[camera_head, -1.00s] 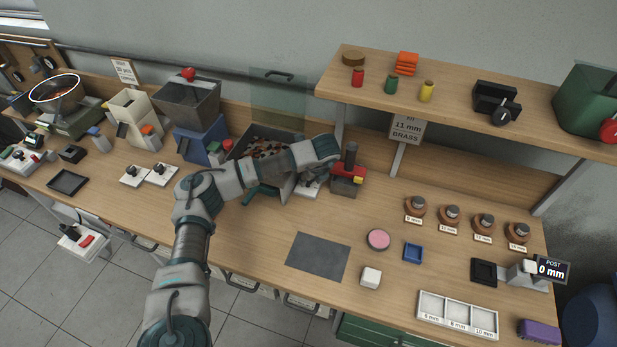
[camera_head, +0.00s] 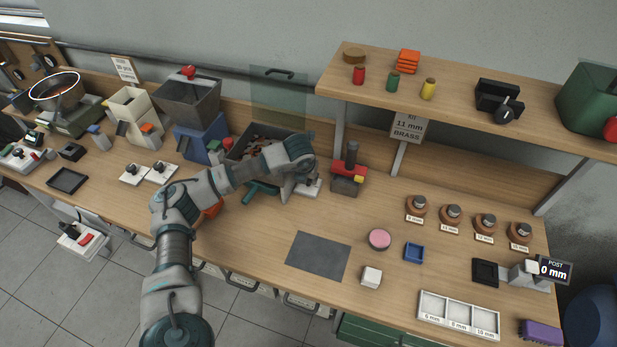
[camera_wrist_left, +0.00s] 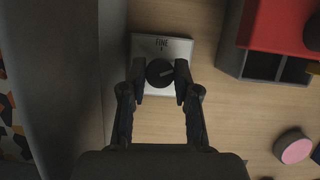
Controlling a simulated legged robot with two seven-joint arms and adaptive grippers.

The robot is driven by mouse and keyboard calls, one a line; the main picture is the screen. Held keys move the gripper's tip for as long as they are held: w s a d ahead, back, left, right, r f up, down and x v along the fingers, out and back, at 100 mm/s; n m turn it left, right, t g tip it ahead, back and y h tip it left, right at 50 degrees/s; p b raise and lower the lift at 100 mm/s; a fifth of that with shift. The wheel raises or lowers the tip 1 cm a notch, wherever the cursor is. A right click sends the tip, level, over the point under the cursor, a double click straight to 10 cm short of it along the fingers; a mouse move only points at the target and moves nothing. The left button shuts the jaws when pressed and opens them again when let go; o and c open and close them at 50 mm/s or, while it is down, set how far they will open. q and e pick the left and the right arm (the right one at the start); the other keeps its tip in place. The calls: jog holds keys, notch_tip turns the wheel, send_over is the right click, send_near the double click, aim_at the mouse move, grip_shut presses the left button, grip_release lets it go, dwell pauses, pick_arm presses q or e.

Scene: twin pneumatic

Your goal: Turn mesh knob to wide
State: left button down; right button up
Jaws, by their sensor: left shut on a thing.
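The mesh knob (camera_wrist_left: 159,72) is a round black knob with a light pointer line, on a white plate (camera_wrist_left: 150,46) marked FINE at the top in the left wrist view. The line points right and slightly up, not straight at the FINE mark. My left gripper (camera_wrist_left: 159,82) points down with one dark finger on each side of the knob, shut on it. In the head view the white plate (camera_head: 313,188) shows beside my left gripper (camera_head: 289,189), left of a red-and-grey device; the fingers partly hide the knob there. My right gripper is not in view.
The red-and-grey device (camera_head: 349,176) stands close to the right of the plate. A dark bin (camera_head: 255,131) with reddish parts is behind my forearm. A teal handle (camera_head: 256,191) lies just left of the gripper.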

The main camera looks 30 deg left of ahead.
pick_arm(q)
jog(key=shift+a+r+m, duration=0.1)
jog(key=shift+m, duration=0.3)
jog(key=c, duration=0.9)
grip_release()
jog(key=shift+o, duration=0.2)
